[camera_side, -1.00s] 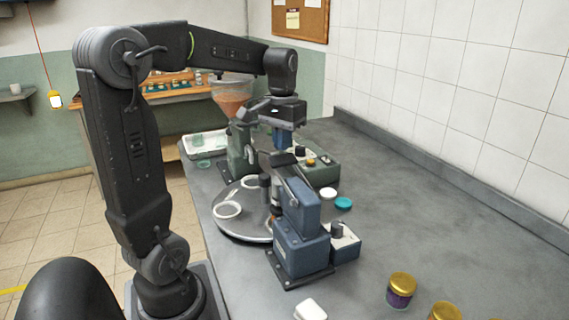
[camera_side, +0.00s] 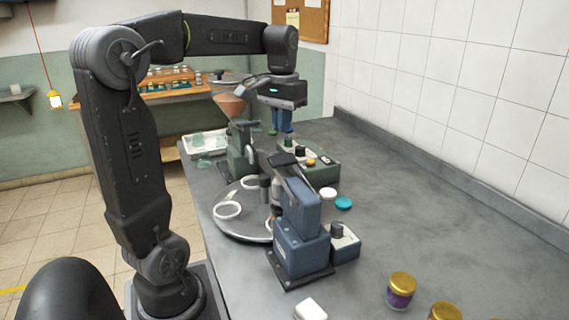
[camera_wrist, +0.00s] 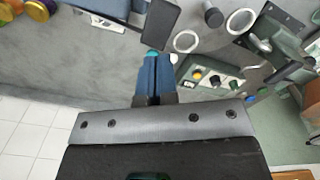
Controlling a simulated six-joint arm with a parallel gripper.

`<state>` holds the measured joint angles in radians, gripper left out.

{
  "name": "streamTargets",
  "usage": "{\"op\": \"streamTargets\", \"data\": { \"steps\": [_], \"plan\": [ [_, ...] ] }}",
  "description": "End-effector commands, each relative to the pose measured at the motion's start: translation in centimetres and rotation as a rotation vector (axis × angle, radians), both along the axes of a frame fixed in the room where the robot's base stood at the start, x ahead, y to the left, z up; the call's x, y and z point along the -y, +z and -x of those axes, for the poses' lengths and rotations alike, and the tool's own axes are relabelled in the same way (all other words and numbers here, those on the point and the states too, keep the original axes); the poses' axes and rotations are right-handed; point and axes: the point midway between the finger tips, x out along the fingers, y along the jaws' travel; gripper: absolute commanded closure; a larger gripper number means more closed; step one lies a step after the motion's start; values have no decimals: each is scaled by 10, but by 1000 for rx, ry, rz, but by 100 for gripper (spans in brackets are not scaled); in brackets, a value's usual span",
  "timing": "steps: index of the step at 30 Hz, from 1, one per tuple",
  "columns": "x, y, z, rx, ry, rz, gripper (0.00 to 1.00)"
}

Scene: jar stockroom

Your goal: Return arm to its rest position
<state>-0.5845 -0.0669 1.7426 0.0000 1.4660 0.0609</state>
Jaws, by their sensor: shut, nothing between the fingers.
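My gripper (camera_side: 281,129) hangs from the wrist in the side view, pointing down, above the green machine's control box (camera_side: 318,168). Its blue fingers are together with nothing between them. They also show shut in the wrist view (camera_wrist: 154,62), their tips overlapping a teal lid (camera_wrist: 152,54) in the picture. In the side view this teal lid (camera_side: 343,203) lies on the bench, apart from the gripper.
A blue machine (camera_side: 300,240) stands in front of the round turntable (camera_side: 240,232), which carries white rings. Jars with gold lids (camera_side: 401,290) stand at the front right. The bench's right side is largely clear.

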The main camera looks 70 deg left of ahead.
Motion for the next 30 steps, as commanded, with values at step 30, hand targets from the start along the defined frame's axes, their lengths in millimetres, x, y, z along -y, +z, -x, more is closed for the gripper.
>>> {"op": "streamTargets", "data": {
  "steps": [30],
  "plan": [
    [174,-56,82,417,-458,-128,100]
  ]
}}
